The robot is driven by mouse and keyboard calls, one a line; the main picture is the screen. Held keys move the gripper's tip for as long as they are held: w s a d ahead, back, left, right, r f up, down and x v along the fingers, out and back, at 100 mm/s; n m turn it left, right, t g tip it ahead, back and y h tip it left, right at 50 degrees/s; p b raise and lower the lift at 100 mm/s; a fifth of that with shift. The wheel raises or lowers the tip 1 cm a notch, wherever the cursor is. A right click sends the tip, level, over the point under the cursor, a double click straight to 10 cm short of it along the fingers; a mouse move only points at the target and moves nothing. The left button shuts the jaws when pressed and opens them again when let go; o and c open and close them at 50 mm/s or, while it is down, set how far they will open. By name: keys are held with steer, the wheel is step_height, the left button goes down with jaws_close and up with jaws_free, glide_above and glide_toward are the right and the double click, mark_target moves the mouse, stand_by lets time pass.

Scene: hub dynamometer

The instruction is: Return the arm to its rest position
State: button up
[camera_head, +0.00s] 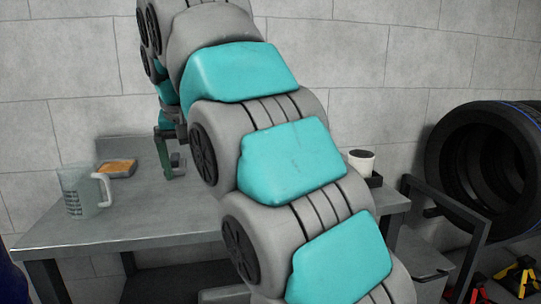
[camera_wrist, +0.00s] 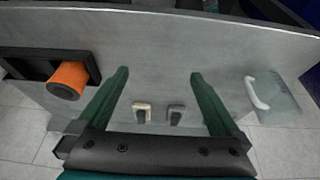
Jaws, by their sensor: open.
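My arm, in grey and teal segments, rises through the middle of the head view and bends over toward the back of the bench. My gripper (camera_head: 170,150) hangs fingers-down above the rear of the grey bench (camera_head: 150,225), partly hidden behind my arm. In the wrist view my gripper (camera_wrist: 159,75) has its two green fingers wide apart with nothing between them. Two small pale and grey pieces (camera_wrist: 142,112) (camera_wrist: 175,114) show between the finger bases; I cannot tell what they are.
A translucent jug (camera_head: 78,192) stands at the bench's left, near an orange block (camera_head: 117,167) in a dark tray. A white cup (camera_head: 361,162) stands at the right end. Black tyres (camera_head: 480,165) hang on a rack at the right. A grey wall is behind.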

steer(key=s+d+f+m+g+h, duration=0.15)
steer(key=s+d+f, duration=0.25)
steer(key=d+f, duration=0.45)
steer(key=s+d+f+g, duration=0.2)
steer(key=s+d+f, duration=0.25)
steer(key=d, duration=0.75)
steer(key=s+d+f, duration=0.3)
steer(key=s+f, duration=0.2)
steer(key=s, duration=0.2)
steer(key=s+d+f+g, duration=0.1)
steer(key=s+d+f, duration=0.2)
steer(key=s+f, duration=0.3)
steer(key=s+d+f+m+g, duration=0.1)
steer(key=s+d+f, duration=0.2)
steer(key=s+f, duration=0.3)
steer(key=shift+s+d+f+y, duration=0.25)
steer(key=shift+s+y, duration=0.1)
steer(key=shift+s, duration=0.45)
steer(key=shift+g, duration=0.25)
